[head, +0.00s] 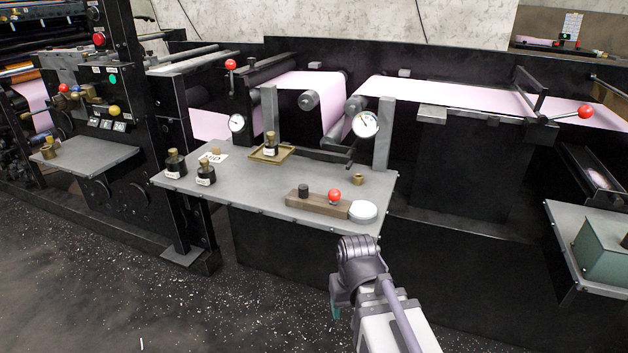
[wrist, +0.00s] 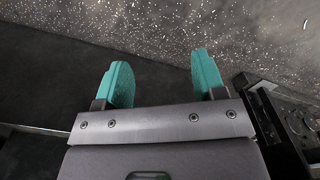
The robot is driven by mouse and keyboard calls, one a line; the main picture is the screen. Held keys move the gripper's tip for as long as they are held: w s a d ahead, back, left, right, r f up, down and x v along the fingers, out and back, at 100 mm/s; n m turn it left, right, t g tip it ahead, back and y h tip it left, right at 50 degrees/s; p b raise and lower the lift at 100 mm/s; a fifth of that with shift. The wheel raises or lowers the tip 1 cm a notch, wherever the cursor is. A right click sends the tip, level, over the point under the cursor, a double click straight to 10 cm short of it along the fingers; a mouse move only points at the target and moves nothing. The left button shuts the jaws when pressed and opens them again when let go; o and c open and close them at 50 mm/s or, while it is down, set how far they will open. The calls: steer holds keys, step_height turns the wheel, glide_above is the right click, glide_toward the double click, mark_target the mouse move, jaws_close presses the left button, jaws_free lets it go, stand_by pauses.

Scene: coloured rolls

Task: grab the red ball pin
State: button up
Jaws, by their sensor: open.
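The red ball pin (head: 334,195) stands upright in a brown wooden block (head: 310,204) near the front right of the grey table. Only its red ball top shows clearly. My gripper (wrist: 160,82) is open and empty, with its two teal fingers apart over the speckled floor in the wrist view. In the head view my arm comes up from the bottom, and its wrist is in front of the table's front edge, below and right of the block. The pin does not show in the wrist view.
A black knob (head: 304,190) sits in the same block, and a white round dish (head: 363,211) is at its right end. Dark bottles (head: 175,164) stand at the table's left. A brass tray (head: 271,153) is further back. Gauge posts (head: 384,134) rise behind. The table (head: 240,196) has bare room left of the block.

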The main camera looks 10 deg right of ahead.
steer(key=w+r+n+p, duration=0.1)
steer(key=w+r+p, duration=0.5)
steer(key=r+p, duration=0.55)
steer(key=w+r+n+p, duration=0.1)
steer(key=w+r+p, duration=0.6)
steer(key=r+p, duration=0.4)
step_height(320, 180, up, 7)
steer(key=n+p, duration=0.4)
steer(key=p, duration=0.1)
glide_above(335, 190)
steer(key=shift+w+f+n+b, duration=0.4)
steer(key=shift+f+n, duration=0.25)
steer(key=shift+n, duration=0.35)
steer(key=shift+s+f+n+b, duration=0.25)
steer(key=shift+f+n+b, duration=0.05)
steer(key=shift+n+b, duration=0.1)
step_height(335, 190, down, 11)
steer(key=b, duration=1.1)
steer(key=shift+s, duration=0.15)
steer(key=shift+r, duration=0.2)
steer(key=shift+c, duration=0.3)
steer(key=c, duration=1)
steer(key=shift+o, duration=0.2)
